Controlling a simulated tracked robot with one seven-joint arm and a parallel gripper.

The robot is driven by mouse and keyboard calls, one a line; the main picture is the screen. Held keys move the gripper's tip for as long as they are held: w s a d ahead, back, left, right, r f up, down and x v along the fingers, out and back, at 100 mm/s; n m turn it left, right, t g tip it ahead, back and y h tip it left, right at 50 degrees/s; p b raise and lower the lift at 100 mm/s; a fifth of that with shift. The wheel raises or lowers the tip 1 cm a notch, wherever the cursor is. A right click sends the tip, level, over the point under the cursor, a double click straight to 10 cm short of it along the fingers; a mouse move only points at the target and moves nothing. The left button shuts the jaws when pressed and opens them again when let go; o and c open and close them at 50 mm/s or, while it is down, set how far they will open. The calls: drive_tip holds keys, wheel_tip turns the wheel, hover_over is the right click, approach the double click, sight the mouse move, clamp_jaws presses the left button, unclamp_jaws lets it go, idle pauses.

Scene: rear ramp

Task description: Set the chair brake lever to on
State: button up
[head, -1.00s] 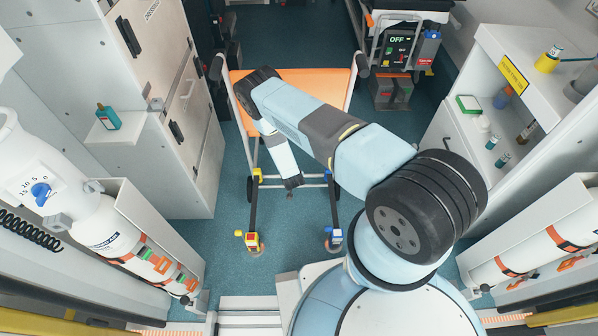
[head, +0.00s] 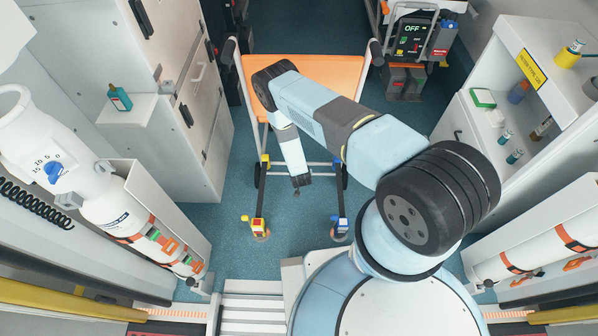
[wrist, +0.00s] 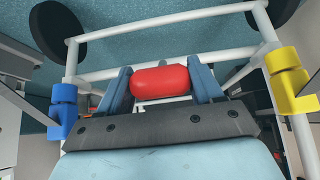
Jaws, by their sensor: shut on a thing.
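The chair, with a white tube frame and an orange seat (head: 325,78), stands ahead of me in the head view. My gripper (head: 301,184) hangs low in front of it, between its front legs. In the wrist view my gripper (wrist: 160,85) has its two blue fingers shut on the ends of a red rounded grip (wrist: 158,80). It appears to be the brake lever's grip. How it joins the frame is hidden, and no on or off marking is readable. The frame also shows a blue clamp (wrist: 62,110) at left and a yellow clamp (wrist: 289,78) at right.
Two front casters, left (head: 259,228) and right (head: 340,229), rest on the teal floor (head: 205,225). White cabinets flank the chair at left (head: 185,150) and right (head: 470,130). A monitor unit (head: 412,38) stands behind.

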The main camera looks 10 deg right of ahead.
drive_tip(key=shift+a, duration=0.15)
drive_tip(key=o, duration=1.4)
drive_tip(key=shift+o, duration=0.2)
drive_tip(key=v, duration=1.3)
drive_tip(key=shift+r, duration=0.35)
drive_tip(key=shift+s, duration=0.15)
